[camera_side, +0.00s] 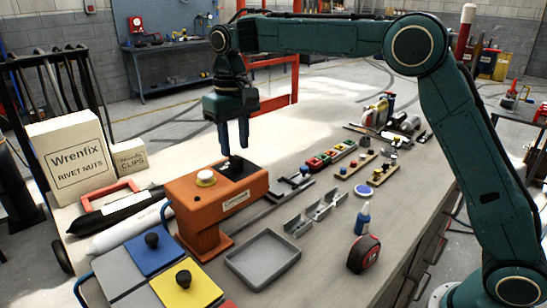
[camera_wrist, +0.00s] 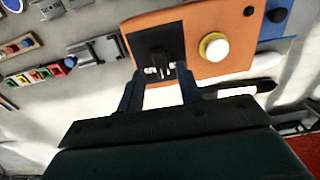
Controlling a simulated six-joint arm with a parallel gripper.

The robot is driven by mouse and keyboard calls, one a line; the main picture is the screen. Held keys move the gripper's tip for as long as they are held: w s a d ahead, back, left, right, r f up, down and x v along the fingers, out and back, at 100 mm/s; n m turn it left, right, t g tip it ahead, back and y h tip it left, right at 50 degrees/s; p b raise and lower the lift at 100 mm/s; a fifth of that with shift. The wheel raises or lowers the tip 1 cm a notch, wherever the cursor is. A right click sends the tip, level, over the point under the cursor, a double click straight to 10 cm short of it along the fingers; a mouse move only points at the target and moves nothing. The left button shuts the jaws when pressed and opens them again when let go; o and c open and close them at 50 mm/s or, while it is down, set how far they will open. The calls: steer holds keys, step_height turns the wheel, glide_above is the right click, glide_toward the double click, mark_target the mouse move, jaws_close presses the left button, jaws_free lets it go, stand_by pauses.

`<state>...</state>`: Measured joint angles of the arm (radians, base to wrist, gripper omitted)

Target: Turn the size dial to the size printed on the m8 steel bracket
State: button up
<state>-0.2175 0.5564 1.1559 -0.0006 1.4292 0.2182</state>
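The orange machine (camera_side: 195,203) stands on the bench, with a black panel (camera_side: 240,172) on its top; in the wrist view the machine (camera_wrist: 225,20) fills the upper middle. A dark dial knob (camera_wrist: 158,62) with small pale marks near it sits on the panel. My gripper (camera_side: 235,152) is open and points down just above the panel; in the wrist view its fingers (camera_wrist: 160,92) are apart, near the panel's lower edge, with nothing seen between them. Several grey steel brackets (camera_side: 318,210) lie in a row right of the machine. Their printed sizes cannot be read.
A white button with a yellow ring (camera_side: 205,178) is beside the panel. A grey tray (camera_side: 262,259), tape measure (camera_side: 363,254) and blue bottle (camera_side: 362,219) are in front. Blue (camera_side: 153,250) and yellow (camera_side: 187,287) knobbed plates lie left. Wrenfix boxes (camera_side: 72,157) stand behind.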

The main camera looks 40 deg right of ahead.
mark_target(236, 162)
steer(key=shift+f, duration=1.35)
jaws_close()
steer(key=shift+n, duration=0.4)
steer(key=n, duration=0.9)
